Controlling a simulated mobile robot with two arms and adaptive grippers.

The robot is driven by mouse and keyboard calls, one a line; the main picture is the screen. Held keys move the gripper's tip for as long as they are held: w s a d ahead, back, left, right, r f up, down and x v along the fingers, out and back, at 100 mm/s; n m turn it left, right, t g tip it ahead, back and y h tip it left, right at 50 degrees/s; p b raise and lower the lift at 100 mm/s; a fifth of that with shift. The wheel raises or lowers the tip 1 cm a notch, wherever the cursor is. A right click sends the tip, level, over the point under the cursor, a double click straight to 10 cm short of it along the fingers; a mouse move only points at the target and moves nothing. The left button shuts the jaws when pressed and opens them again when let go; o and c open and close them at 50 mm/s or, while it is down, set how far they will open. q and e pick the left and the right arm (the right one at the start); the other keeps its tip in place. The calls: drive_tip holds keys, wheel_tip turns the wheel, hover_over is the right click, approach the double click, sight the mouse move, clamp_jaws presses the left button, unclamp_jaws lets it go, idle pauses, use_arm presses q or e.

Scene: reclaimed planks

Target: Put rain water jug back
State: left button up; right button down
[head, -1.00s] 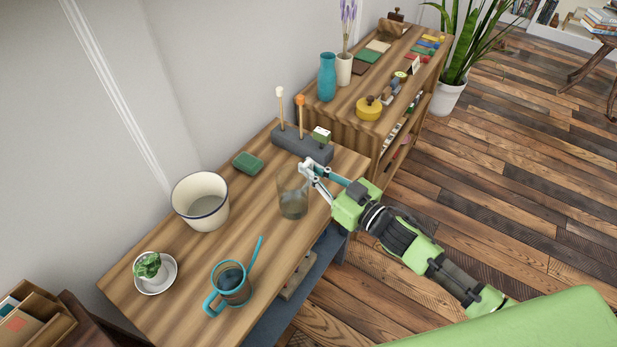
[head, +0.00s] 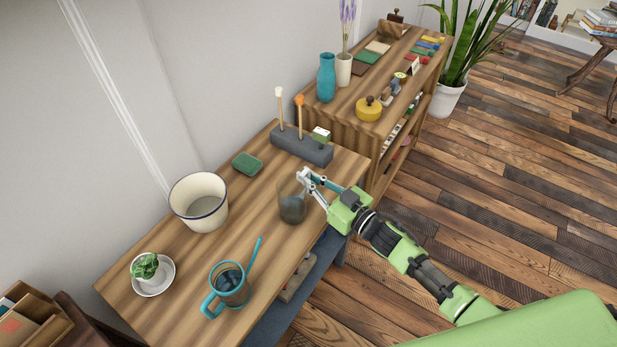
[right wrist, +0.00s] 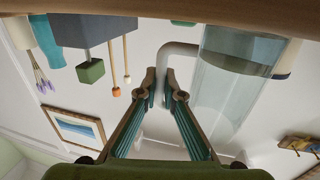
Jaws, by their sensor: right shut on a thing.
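The clear glass rain water jug (head: 291,208) is at the right front edge of the wooden table, upright. In the right wrist view, which is upside down, the jug (right wrist: 235,85) shows water inside and a pale handle on its side. My right gripper (head: 306,181) is at the jug's upper right side. In the right wrist view my gripper (right wrist: 162,88) has its fingers close together on the handle. Whether the jug's base touches the table cannot be told. My left gripper is not in view.
On the table (head: 160,240) are a white pot (head: 199,203), a green block (head: 247,165), a grey stand with sticks (head: 302,148), a potted plant on a saucer (head: 149,270) and a teal-handled glass mug (head: 231,287). A shelf unit (head: 340,122) adjoins behind. Bare tabletop lies left of the jug.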

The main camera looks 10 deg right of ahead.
drive_tip(key=c, duration=2.2)
unclamp_jaws()
drive_tip(key=shift+f, duration=0.1)
drive_tip(key=shift+s+d, duration=0.1)
drive_tip(key=shift+s, duration=0.05)
drive_tip(key=v, duration=1.1)
drive_tip(key=shift+s+d+b, duration=0.2)
drive_tip(key=shift+s+b, duration=0.1)
